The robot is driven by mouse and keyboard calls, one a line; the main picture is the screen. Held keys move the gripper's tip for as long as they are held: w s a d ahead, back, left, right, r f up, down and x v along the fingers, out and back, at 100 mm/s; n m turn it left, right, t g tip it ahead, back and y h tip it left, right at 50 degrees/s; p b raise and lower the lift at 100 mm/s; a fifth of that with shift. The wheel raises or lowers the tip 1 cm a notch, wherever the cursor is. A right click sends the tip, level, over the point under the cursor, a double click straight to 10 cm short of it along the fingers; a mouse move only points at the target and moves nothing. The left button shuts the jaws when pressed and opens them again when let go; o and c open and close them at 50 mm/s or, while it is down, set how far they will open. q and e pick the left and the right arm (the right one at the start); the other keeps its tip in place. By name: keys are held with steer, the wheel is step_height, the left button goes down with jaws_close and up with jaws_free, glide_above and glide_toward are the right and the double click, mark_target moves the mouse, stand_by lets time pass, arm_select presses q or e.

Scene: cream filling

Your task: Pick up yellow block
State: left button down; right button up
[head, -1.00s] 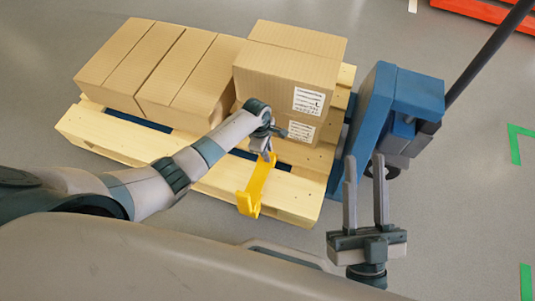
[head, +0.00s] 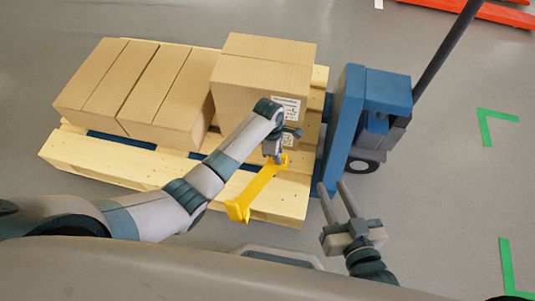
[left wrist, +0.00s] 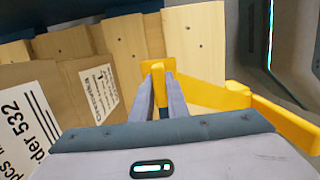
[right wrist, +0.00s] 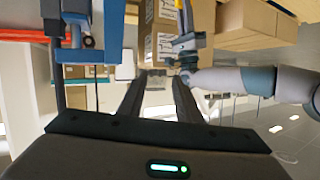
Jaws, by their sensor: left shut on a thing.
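The yellow block (head: 257,190) is a long bar with raised ends, seen in the head view above the front part of the pallet. My left gripper (head: 275,160) is shut on it near its far right end. In the left wrist view the yellow block (left wrist: 205,92) runs from between the fingertips of my left gripper (left wrist: 158,72) off to the right. Whether the block touches the pallet is hard to tell. My right gripper (head: 334,190) is open and empty, right of the pallet; its spread fingers show in the right wrist view (right wrist: 157,85).
A wooden pallet (head: 90,160) carries several cardboard boxes (head: 255,85) at its back. A blue pallet jack (head: 350,110) with a dark handle stands at its right. Green floor marks (head: 485,130) lie further right, on clear grey floor.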

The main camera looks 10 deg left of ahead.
arm_select(q)
steer(key=shift+s+d+r, duration=0.1)
steer(key=shift+d+r, duration=0.35)
steer(key=shift+d, duration=0.25)
arm_select(e)
steer(key=shift+s+d+f+g, duration=0.2)
steer(key=shift+f+g, duration=0.2)
steer(key=shift+f, duration=0.2)
steer(key=shift+s, duration=0.1)
